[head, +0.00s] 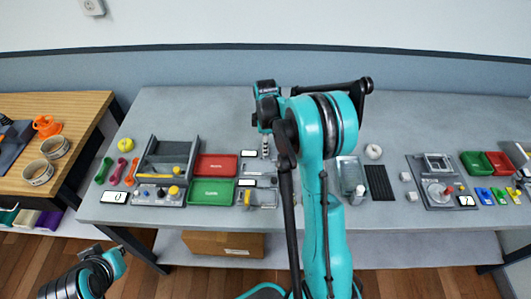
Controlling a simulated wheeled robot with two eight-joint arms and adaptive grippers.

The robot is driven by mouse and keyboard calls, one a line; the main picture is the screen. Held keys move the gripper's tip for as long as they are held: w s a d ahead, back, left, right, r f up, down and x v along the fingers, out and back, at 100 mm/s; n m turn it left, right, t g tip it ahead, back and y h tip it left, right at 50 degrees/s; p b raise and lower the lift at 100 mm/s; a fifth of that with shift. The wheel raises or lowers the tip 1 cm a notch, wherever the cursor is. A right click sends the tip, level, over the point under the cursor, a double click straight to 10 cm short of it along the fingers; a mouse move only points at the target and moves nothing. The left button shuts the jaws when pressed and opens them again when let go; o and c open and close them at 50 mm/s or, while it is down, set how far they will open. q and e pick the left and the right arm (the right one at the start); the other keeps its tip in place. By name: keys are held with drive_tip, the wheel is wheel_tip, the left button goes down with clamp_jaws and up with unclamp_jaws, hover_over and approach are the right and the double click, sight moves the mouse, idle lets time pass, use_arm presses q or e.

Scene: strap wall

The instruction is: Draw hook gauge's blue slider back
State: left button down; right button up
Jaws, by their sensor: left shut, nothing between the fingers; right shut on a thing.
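My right arm rises through the middle of the head view, and its dark wrist hangs over the table. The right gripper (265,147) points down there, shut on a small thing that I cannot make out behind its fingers. Below it is a grey metal fixture (262,198) with a yellow-handled part (247,197). I cannot pick out the hook gauge or its blue slider; the arm covers part of this area. My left gripper (108,264) is low at the left, off the table's front edge, shut and empty; its fingers are hard to see.
A red tray (215,166) and a green tray (211,191) lie left of the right gripper. A grey device with a yellow knob (174,190) stands further left.

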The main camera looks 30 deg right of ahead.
drive_tip(key=o, duration=0.6)
drive_tip(key=shift+c, duration=0.2)
drive_tip(key=shift+r, duration=0.1)
wheel_tip(320, 180, up, 6)
drive_tip(key=p, duration=0.4)
drive_tip(key=c, duration=0.4)
drive_tip(key=shift+r, duration=0.15)
drive_tip(key=shift+c, duration=1.3)
wheel_tip(320, 180, up, 6)
drive_tip(key=p, duration=0.4)
drive_tip(key=shift+f, duration=0.25)
